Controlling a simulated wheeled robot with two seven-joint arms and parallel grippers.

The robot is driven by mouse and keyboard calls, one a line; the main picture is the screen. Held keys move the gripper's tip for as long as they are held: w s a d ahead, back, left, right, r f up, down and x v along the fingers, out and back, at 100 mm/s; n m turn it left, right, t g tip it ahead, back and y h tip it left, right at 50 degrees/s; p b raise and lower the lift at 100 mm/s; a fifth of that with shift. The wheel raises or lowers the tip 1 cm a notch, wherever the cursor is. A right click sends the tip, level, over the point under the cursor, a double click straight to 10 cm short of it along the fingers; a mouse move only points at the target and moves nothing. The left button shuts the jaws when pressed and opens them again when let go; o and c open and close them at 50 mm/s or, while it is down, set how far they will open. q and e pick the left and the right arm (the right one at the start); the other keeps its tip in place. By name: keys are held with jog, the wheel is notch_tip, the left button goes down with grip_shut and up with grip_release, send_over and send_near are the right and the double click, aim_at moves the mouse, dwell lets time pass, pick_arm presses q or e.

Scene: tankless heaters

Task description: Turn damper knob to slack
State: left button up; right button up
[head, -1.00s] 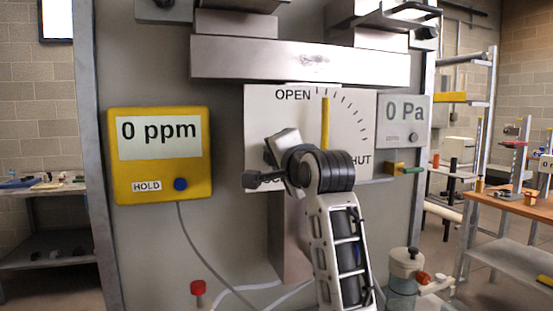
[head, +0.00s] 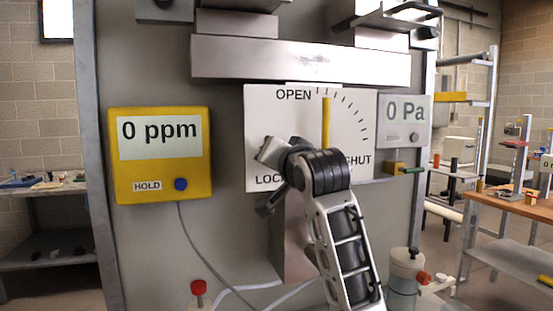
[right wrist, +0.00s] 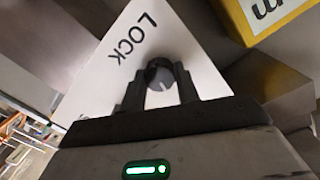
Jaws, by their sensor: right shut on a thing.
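The damper plate (head: 348,140) is a white panel with OPEN at the top, SHUT at the right and LOCK at the lower left. A yellow pointer (head: 325,122) stands upright near OPEN. In the right wrist view, a small round grey knob (right wrist: 160,75) with a pale mark sits on the white plate beside the LOCK label. My right gripper (right wrist: 161,84) is shut on this knob, one dark finger on each side. In the head view my right wrist hides the knob and part of the plate's lettering. My left gripper is in no view.
A yellow meter (head: 160,155) reading 0 ppm hangs left of the plate. A metal duct box (head: 300,62) juts out above.

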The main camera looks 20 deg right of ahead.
jog(key=shift+f, duration=0.2)
jog(key=o, duration=1)
jog(key=shift+r, duration=0.15)
jog(key=shift+c, duration=0.2)
pick_arm(q)
jog(key=b, duration=0.1)
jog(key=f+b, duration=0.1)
jog(key=b, duration=0.1)
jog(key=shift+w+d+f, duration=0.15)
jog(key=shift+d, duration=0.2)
pick_arm(e)
jog(key=s, duration=1.6)
jog(key=shift+r, duration=0.45)
jog(key=shift+d, duration=0.1)
